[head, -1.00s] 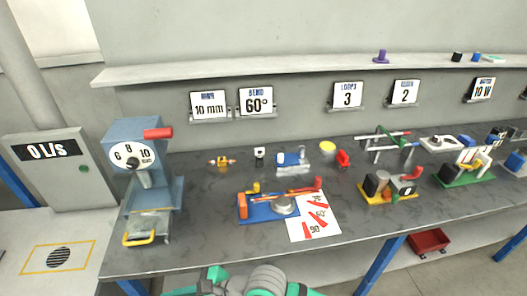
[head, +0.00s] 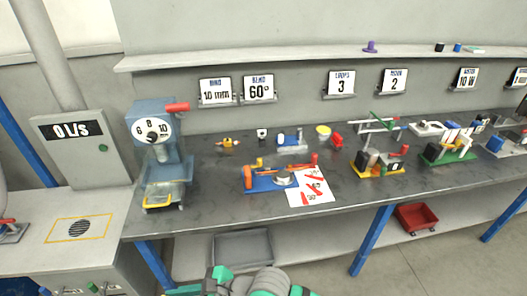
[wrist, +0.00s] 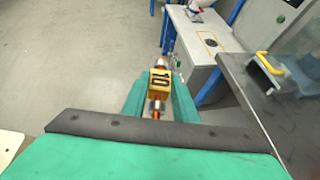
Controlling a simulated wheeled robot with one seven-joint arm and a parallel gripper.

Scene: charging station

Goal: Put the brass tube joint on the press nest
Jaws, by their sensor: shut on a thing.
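My gripper (wrist: 160,88) has green fingers shut on the brass tube joint (wrist: 160,80), which has a yellow body with a black mark like "10", silver collars and an orange end. It is held in the air over the floor, left of the bench. The blue press (head: 158,140) stands at the bench's left end, with a 6-8-10 dial and red lever. Its low nest area (head: 165,192) has a yellow handle, which also shows in the wrist view (wrist: 266,64). I cannot make out the nest's seat. In the head view only my arm shows, at the bottom.
A similar small yellow-orange fitting (head: 228,142) lies on the bench (head: 215,185). A blue bending fixture (head: 270,182) and angle card (head: 310,188) are right of the press. A grey cabinet (head: 85,150) stands left. A grey bin (head: 242,247) sits below the bench.

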